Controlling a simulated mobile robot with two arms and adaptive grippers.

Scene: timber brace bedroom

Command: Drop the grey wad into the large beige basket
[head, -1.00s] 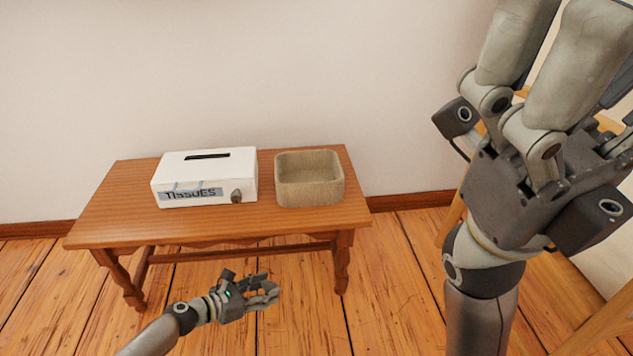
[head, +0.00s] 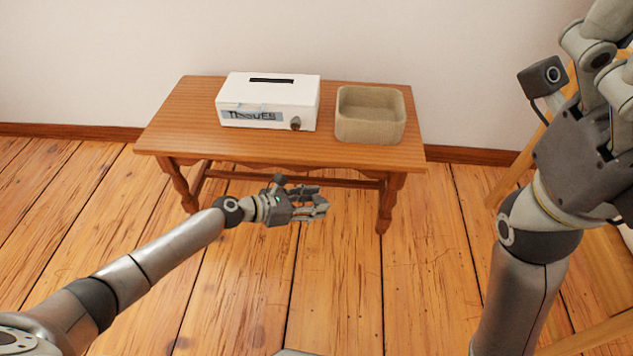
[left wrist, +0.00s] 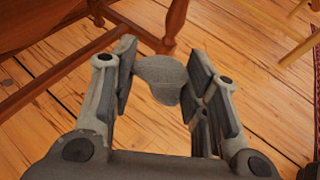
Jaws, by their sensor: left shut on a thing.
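The grey wad (left wrist: 163,78) is a rounded lump in the left wrist view, pinched between the fingertips of my left gripper (left wrist: 160,84). In the head view my left gripper (head: 318,205) is in front of the table, lower in the picture than the basket. The wad is hard to make out there among the fingers. The beige basket (head: 370,132) is a square, open-topped box on the right part of the table. Its visible inside looks empty. My right gripper (head: 612,75) is large at the right edge, with its fingertips cut off.
A wooden table (head: 190,120) stands against the pale wall (head: 450,50). A white tissue box (head: 240,95) stands left of the basket, with a small brownish-grey object (head: 295,123) at its front. Pale wooden furniture (head: 600,270) is at the right. The plank floor before the table is open.

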